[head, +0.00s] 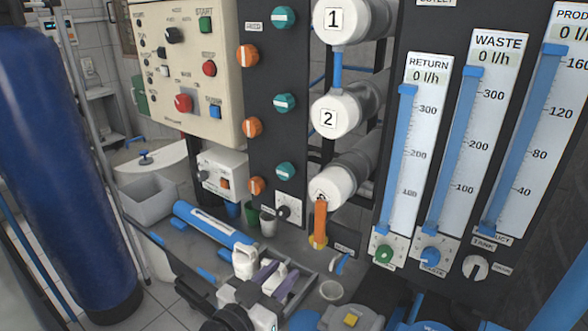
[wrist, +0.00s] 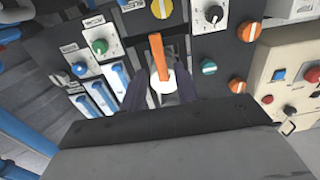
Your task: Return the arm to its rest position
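My gripper (head: 275,279) is low in the middle of the head view, above the grey bench in front of the rack. Two dark purple fingers show there with a gap between them. In the wrist view my gripper (wrist: 161,85) also shows two dark fingers standing apart. The orange pipe (wrist: 159,55) and a white round end (wrist: 164,82) appear between and beyond the fingers, with no visible grip on them. In the head view the orange pipe (head: 320,222) hangs from the lowest white cylinder (head: 341,187), up and right of my gripper. Much of my arm is out of view.
A blue-and-white tube (head: 214,225) and a grey bin (head: 147,199) are left of my gripper. Small cups (head: 268,223) stand behind it. The control panel (head: 190,75), flow meters (head: 463,150) and blue tank (head: 65,170) surround the space. Blue-grey pumps (head: 350,316) sit at lower right.

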